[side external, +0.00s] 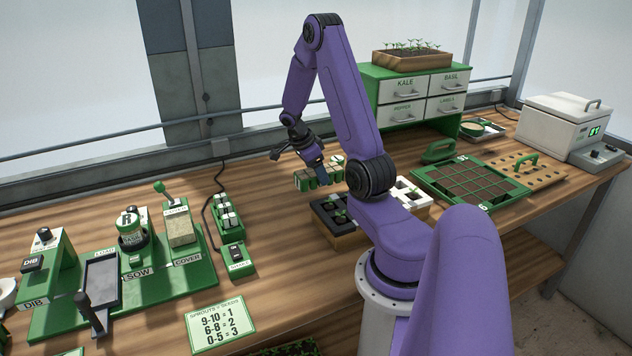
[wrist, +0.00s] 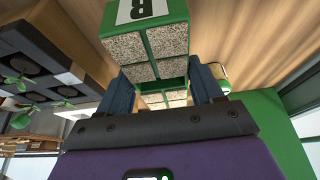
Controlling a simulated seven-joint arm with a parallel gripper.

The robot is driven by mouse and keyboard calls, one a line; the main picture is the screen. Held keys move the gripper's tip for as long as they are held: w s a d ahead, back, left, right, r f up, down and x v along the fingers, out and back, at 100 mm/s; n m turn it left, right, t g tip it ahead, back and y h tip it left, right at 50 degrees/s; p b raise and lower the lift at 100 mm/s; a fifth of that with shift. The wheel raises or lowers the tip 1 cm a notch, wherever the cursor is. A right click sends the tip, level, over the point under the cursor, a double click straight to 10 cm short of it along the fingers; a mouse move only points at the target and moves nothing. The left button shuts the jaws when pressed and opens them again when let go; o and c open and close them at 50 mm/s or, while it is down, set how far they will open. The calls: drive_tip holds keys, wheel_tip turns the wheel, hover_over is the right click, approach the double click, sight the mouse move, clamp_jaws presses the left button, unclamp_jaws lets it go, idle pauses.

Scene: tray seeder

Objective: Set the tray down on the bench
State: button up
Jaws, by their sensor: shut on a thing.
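The tray is a small green-framed block with speckled beige cells and a white label marked with a letter. It shows in the side view (side external: 303,181) above the middle of the bench (side external: 285,235), and in the wrist view (wrist: 148,42) at the top centre. My gripper (side external: 321,178) is shut on the tray, with its dark fingers on either side in the wrist view (wrist: 163,92). The fingers and palm hide part of the tray. I cannot tell whether its underside touches the wood or hangs a little above it.
A dark-topped box with seedlings (side external: 330,212) stands just in front of the tray, with a white-topped one (side external: 408,188) to its right. A green cabinet (side external: 372,82) stands behind right. The sowing station (side external: 190,262) is left.

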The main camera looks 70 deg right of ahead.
sight(316, 181)
drive_tip(key=shift+w+d+f, duration=0.2)
drive_tip(key=shift+d+f, duration=0.05)
drive_tip(key=shift+f, duration=0.1)
drive_tip(key=shift+w+d+f, duration=0.1)
drive_tip(key=shift+f, duration=1.55)
drive_tip(key=o, duration=1.2)
drive_tip(key=shift+f, duration=0.15)
drive_tip(key=shift+c, duration=0.2)
